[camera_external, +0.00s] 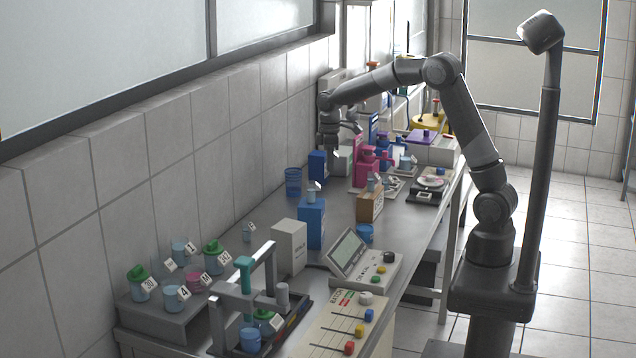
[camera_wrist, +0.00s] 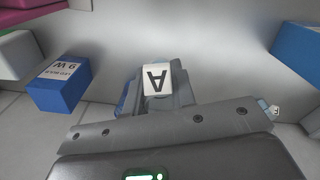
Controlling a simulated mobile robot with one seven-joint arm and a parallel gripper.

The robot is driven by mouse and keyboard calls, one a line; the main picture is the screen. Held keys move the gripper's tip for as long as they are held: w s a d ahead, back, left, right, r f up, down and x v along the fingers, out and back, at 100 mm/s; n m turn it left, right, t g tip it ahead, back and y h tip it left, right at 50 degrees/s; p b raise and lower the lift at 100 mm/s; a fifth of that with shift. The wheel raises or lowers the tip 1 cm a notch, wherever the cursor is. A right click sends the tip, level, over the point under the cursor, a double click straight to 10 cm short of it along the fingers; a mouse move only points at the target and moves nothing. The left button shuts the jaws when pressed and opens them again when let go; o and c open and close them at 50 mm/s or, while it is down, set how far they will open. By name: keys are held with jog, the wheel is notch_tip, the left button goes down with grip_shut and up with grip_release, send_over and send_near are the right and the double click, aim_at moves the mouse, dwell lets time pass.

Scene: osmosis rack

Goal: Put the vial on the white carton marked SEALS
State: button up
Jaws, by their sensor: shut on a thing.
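My gripper (camera_wrist: 155,95) is shut on a pale blue vial with a white tag marked A (camera_wrist: 157,79). In the outside view my gripper (camera_external: 329,148) hangs down over the back of the bench, near the wall, beside a dark blue box (camera_external: 318,165). The held vial is too small to make out there. A white carton (camera_external: 289,246) stands upright on the bench nearer the camera, left of a grey console. Its small print cannot be read clearly, but it is the plain white carton in view. My gripper is well away from it.
A blue carton (camera_external: 312,224) with a small vial on top stands right behind the white carton. A rack (camera_external: 245,295) and grey stand of jars (camera_external: 172,318) fill the front.

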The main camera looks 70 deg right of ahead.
jog(key=s+a+r+n, duration=0.2)
jog(key=a+r+n, duration=0.25)
jog(key=a, duration=0.65)
jog(key=s+a+r+n, duration=0.1)
jog(key=a+r+n, duration=0.3)
jog(key=a, duration=0.6)
jog(key=s+a+r+n, duration=0.25)
jog(key=a+n, duration=0.35)
jog(key=a, duration=0.5)
send_over(288, 225)
notch_tip(288, 225, down, 6)
jog(key=shift+d, duration=0.15)
jog(key=shift+f, duration=2.1)
jog(key=shift+f, duration=0.1)
jog(key=o, duration=1)
jog(key=shift+c, duration=0.2)
